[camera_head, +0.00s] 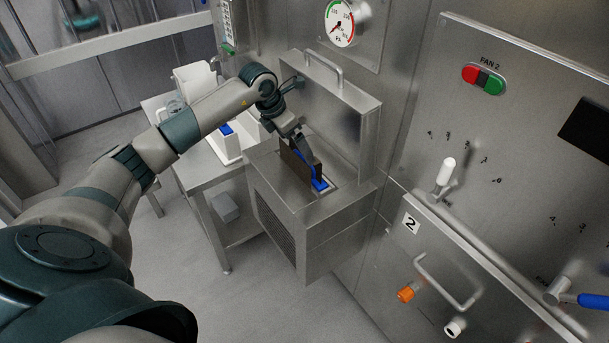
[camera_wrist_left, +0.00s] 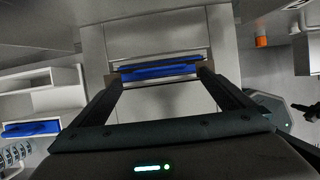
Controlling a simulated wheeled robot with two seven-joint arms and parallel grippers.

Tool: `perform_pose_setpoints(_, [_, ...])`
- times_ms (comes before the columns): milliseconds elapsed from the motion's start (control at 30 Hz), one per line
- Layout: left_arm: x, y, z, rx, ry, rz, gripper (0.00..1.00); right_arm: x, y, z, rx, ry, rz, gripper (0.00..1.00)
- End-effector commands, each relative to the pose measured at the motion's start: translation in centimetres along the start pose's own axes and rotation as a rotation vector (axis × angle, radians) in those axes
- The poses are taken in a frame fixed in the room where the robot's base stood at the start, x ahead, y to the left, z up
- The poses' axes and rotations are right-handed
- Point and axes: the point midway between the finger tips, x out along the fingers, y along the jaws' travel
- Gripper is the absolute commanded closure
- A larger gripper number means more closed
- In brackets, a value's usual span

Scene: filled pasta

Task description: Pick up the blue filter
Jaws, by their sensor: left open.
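The blue filter (camera_head: 321,186) sits in a slot in the top of the open metal box (camera_head: 330,220). In the left wrist view its blue top bar (camera_wrist_left: 160,69) lies across the slot, just ahead of the fingertips. My left gripper (camera_head: 309,174) points down at it from above and is open, with one finger at each end of the bar in the left wrist view (camera_wrist_left: 163,80). I cannot tell whether the fingers touch it. The filter's lower part is hidden in the box.
The box's raised lid (camera_head: 340,105) stands close behind the gripper. A side table (camera_head: 205,172) at left holds a white container (camera_head: 228,150) with another blue piece (camera_head: 226,129). A wall panel with switches and a handled door (camera_head: 430,240) is at right.

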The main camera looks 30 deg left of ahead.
Motion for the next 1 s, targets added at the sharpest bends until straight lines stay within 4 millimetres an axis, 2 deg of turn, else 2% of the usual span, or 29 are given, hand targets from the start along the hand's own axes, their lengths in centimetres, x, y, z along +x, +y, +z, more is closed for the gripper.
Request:
perform_pose_setpoints(33, [0.5,-0.1,0.1,-0.002,0.001,-0.002,0.0,-0.6,0.0,0.0,0.0,0.0,0.0,1.0])
perform_pose_setpoints(200, [1.9,0.0,0.0,0.0,-0.001,-0.001,0.0,-0.8,0.0,-0.1,0.0,0.0,0.0,1.0])
perform_pose_setpoints(567, [2.0,0.0,0.0,0.0,-0.001,0.0,0.0,-0.8,-0.1,-0.1,0.001,0.0,-0.001,1.0])
perform_pose_setpoints(733, [2.6,0.0,0.0,-0.002,0.001,-0.001,0.0,-1.6,-0.3,-0.2,0.002,0.001,-0.004,1.0])
perform_pose_setpoints(1000, [5.5,0.1,-0.1,-0.003,0.001,-0.003,0.0,-3.7,-0.4,-0.4,0.002,0.001,-0.004,1.0])
